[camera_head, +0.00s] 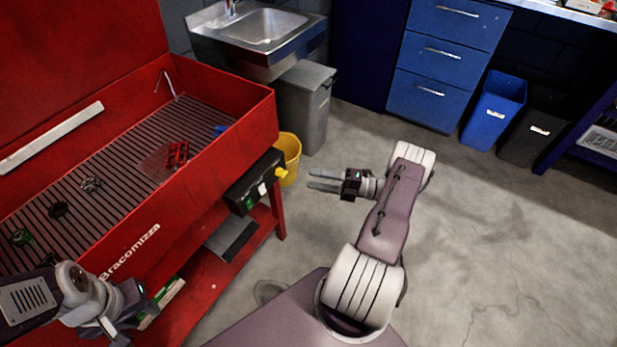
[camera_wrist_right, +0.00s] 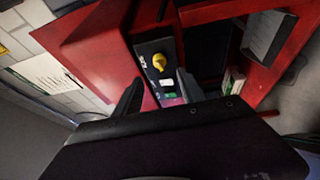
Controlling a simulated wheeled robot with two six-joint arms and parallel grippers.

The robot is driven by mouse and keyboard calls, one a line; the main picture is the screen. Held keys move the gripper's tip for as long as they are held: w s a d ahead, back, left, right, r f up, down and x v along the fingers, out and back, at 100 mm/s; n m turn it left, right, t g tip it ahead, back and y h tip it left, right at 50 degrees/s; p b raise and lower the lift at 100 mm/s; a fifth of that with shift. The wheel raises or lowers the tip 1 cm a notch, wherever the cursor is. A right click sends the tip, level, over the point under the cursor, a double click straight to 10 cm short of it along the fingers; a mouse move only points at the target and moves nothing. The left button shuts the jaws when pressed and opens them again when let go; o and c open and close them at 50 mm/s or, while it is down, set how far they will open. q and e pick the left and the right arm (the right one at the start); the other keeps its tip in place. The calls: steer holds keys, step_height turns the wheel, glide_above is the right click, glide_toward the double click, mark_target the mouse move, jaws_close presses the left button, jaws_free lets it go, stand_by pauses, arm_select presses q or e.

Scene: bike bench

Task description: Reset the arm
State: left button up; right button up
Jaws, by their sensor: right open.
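My right arm reaches out over the floor in the head view, and its gripper (camera_head: 326,181) points left toward the red bench. The right gripper is open and empty, apart from the bench. In the right wrist view its two fingers (camera_wrist_right: 158,98) stand apart, with the bench's black control box (camera_wrist_right: 160,75) and yellow knob (camera_wrist_right: 159,62) beyond them. My left arm is at the lower left of the head view, in front of the bench. The left gripper (camera_head: 120,325) is partly seen there, and its fingers are not clear.
The red parts-washer bench (camera_head: 200,150) has a slatted tray holding red-handled pliers (camera_head: 177,154) and small parts. A yellow bucket (camera_head: 289,155), a grey bin (camera_head: 305,105), a sink (camera_head: 262,27), a blue bin (camera_head: 494,108) and blue drawers (camera_head: 440,62) stand behind. Floor at right is clear.

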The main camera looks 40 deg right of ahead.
stand_by(0.4)
steer(key=a+r+n+g, duration=0.2)
steer(key=a+n+g, duration=0.6)
steer(key=a+n, duration=0.2)
steer(key=s+a+r+n+g+h, duration=0.1)
steer(key=s+a+n+g+h, duration=0.35)
steer(key=n, duration=0.65)
steer(key=s+a+r+n+g+h, duration=0.1)
steer(key=s+a+n+g+h, duration=0.35)
steer(key=n, duration=0.65)
step_height(320, 180, up, 28)
steer(key=s+n+t+h+p, duration=0.3)
steer(key=n+p, duration=0.9)
steer(key=p, duration=1.3)
steer(key=shift+d+n+t+h, duration=0.4)
steer(key=shift+t+h, duration=0.3)
steer(key=shift+t, duration=0.4)
